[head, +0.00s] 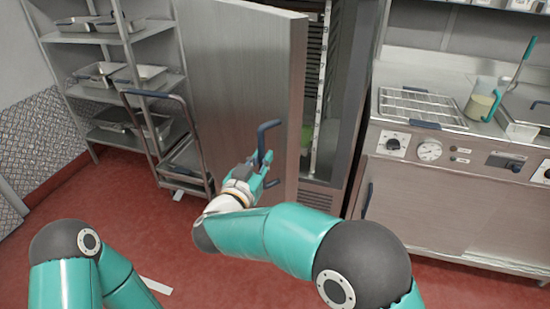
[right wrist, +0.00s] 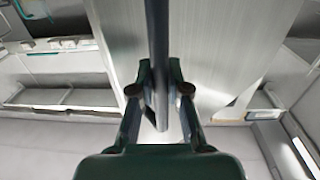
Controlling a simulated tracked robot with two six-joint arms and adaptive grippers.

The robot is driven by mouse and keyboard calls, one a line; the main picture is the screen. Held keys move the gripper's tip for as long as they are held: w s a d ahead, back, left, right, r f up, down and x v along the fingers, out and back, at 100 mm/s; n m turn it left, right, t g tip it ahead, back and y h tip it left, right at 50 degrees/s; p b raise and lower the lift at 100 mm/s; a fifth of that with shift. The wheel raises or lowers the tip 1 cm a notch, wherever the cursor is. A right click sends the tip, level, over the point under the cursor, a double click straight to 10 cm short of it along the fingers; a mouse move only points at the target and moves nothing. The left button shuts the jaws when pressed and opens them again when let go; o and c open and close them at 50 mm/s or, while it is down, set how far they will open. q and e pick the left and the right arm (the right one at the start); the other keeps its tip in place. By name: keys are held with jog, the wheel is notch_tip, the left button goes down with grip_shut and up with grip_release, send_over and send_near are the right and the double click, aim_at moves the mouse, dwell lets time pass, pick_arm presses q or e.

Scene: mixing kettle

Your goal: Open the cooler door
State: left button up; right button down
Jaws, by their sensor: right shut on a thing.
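The cooler door (head: 235,75) is a tall brushed-steel panel. It stands open, swung out to the left, and the dark cooler interior (head: 322,100) shows to its right. The dark blue door handle (head: 263,133) is on the door's face. It shows in the right wrist view as a long bar (right wrist: 157,45). My right gripper (head: 262,166) is shut on the handle; in the right wrist view its fingers (right wrist: 159,92) sit on either side of the bar. My left arm shows at the lower left of the head view, but its gripper is out of view.
A cart (head: 180,152) stands close to the door's left side. Behind it a shelf rack (head: 105,38) holds several metal pans. A steel counter unit (head: 450,190) with knobs and a gauge is right of the cooler. Red floor (head: 130,205) is open in front.

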jog(key=shift+w+d, duration=0.15)
jog(key=shift+d, duration=0.05)
jog(key=c, duration=1.1)
grip_release()
jog(key=shift+d, duration=0.2)
jog(key=shift+c, duration=0.2)
jog(key=shift+r, duration=0.1)
